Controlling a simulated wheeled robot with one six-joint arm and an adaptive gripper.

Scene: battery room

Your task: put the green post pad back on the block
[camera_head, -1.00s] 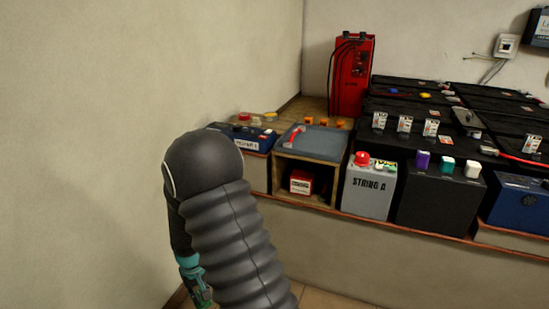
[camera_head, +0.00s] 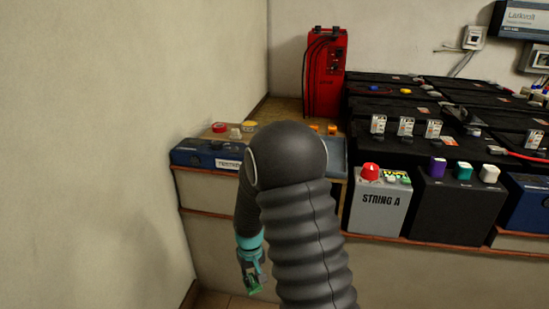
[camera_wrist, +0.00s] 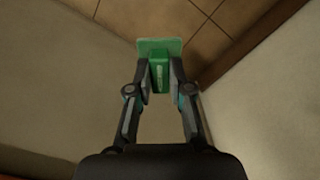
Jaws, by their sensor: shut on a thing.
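My gripper (camera_wrist: 160,84) is shut on the green post pad (camera_wrist: 160,45), a flat green plate with a thicker stem between the fingers. In the head view my gripper (camera_head: 251,268) hangs low, left of the corrugated arm sleeve, with a bit of the green pad (camera_head: 253,288) at its tip. It is apart from the batteries and below the bench top. A black battery block (camera_head: 446,208) carries purple, teal and white caps on its front top edge. A grey block (camera_head: 380,209) marked STRING A has a red knob. I cannot tell which block the task means.
A blue case (camera_head: 205,154) stands at the bench's left end. A red charger (camera_head: 325,75) stands at the back, and black batteries (camera_head: 420,100) fill the right. The pale wall (camera_head: 110,120) is close on the left. My arm hides part of the bench front.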

